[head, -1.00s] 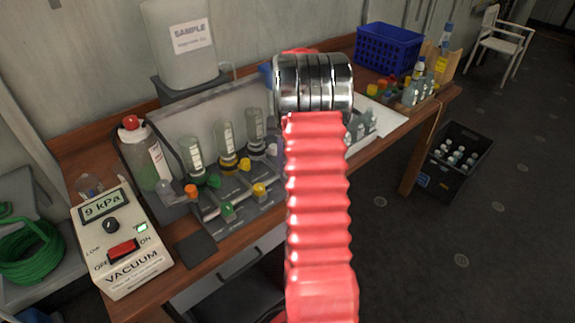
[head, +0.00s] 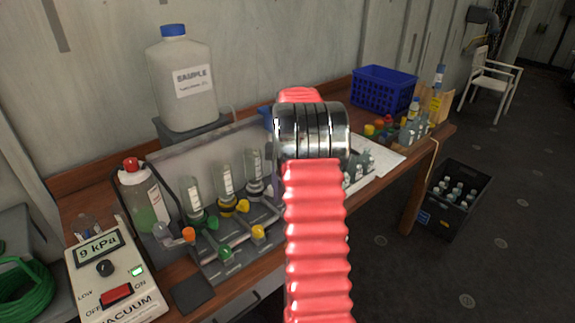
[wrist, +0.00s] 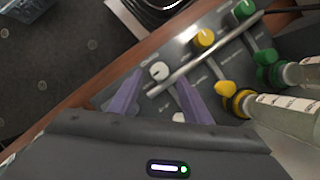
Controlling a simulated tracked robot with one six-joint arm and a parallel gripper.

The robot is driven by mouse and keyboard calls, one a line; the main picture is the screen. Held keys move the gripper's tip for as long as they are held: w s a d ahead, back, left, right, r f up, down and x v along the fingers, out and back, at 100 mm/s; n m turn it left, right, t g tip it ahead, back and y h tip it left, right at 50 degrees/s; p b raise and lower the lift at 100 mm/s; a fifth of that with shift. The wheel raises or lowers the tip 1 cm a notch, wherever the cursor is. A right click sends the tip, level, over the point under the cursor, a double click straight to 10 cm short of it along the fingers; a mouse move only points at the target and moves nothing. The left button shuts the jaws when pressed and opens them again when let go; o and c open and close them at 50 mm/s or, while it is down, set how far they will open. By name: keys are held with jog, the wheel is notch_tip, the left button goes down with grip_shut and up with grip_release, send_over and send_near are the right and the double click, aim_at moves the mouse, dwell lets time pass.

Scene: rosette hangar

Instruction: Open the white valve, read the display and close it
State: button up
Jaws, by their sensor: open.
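In the wrist view my gripper (wrist: 161,78) is open, its two purple fingers spread over the manifold panel. A white valve knob (wrist: 159,71) shows between the fingertips, apart from both. A second white knob (wrist: 178,117) shows lower down between the fingers, partly hidden by the gripper body. A metal rod crosses the panel close to the fingers. In the head view my arm hides the white knobs and most of the gripper. The display (head: 100,247) on the vacuum controller (head: 115,275) reads 9 kPa; its red switch (head: 116,295) and a lit green lamp show below.
Yellow (wrist: 205,38) and green (wrist: 244,10) knobs and glass bottles (wrist: 285,110) stand beside the white knob. On the bench are a sample canister (head: 182,90), a red-capped bottle (head: 145,200) and a blue basket (head: 384,90). A black crate (head: 455,205) stands on the floor.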

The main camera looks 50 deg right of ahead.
jog(key=v, duration=0.9)
dwell(0.5)
